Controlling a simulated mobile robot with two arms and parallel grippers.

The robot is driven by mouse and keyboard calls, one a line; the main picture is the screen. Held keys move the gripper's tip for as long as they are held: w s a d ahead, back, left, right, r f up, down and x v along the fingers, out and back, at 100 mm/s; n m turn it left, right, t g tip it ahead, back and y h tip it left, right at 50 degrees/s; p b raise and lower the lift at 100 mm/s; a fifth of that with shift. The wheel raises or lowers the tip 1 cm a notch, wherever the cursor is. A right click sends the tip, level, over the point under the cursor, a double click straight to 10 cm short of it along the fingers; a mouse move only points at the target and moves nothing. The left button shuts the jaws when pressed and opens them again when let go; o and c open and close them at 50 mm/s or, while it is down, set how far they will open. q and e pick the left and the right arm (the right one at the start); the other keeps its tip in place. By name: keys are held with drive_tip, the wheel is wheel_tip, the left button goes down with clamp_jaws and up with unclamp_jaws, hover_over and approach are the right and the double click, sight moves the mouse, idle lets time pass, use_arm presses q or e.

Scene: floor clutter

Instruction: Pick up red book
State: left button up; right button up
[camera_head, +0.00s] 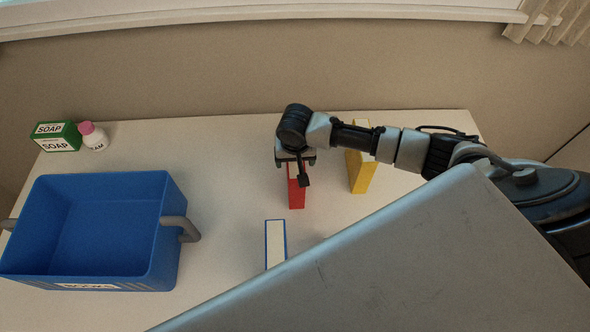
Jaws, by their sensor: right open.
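The red book (297,195) stands upright on the white table, with its top partly hidden by my gripper. My right gripper (296,167) is over the red book's upper end, its fingers open and pointing down. One dark finger shows on the near right side of the book. I cannot tell whether the fingers touch it. My left gripper is not in view.
A yellow book (361,172) stands close to the right. A blue book (275,243) stands nearer, partly hidden by my body. A blue bin (172,235) labelled BOOKS is at the left. A soap box (58,137) and a pink-capped bottle (93,137) stand at the back left.

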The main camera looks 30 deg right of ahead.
clamp_jaws()
idle(0.3)
drive_tip(key=shift+r, duration=0.1)
